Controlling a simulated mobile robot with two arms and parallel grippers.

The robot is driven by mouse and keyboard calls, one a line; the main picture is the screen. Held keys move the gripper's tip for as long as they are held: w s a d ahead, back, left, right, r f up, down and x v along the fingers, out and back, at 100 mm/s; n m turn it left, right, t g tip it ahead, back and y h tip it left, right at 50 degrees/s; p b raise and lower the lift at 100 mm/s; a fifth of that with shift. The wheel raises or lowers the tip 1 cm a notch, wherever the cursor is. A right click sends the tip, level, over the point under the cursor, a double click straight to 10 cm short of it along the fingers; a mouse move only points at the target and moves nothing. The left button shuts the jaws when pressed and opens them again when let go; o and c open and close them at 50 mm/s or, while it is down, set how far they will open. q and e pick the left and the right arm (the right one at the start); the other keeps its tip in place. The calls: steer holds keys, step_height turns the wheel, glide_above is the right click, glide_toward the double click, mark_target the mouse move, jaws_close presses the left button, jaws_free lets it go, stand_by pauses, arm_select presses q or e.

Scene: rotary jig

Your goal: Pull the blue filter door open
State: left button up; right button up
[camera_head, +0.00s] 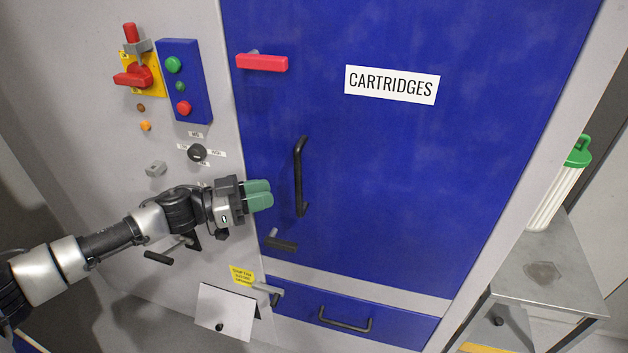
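The blue filter door (400,170) fills the middle of the head view, marked with a white CARTRIDGES label (392,85). It looks closed against the grey cabinet. A black upright bar handle (300,178) is on its left part. A red lever (262,63) lies level at its upper left edge, and a dark lever (281,243) lies at its lower left edge. My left gripper (258,195) is in front of the door's left edge, left of the bar handle and apart from it. Its green fingers overlap in this view, so any gap is unclear. My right gripper is not in view.
Left of the door are a red rotary switch (133,76), a blue button box (184,80) and a black knob (197,152). A metal table (550,275) and a white filter cartridge (556,195) stand at right.

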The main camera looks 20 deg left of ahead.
mark_target(307, 185)
arm_select(q)
steer(key=p+x, duration=0.3)
steer(key=x, duration=0.6)
steer(key=shift+w+d, duration=0.2)
steer(key=shift+d, duration=0.1)
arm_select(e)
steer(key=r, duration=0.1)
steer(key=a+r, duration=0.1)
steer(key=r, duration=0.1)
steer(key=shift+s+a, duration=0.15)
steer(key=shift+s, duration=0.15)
arm_select(q)
jaws_close()
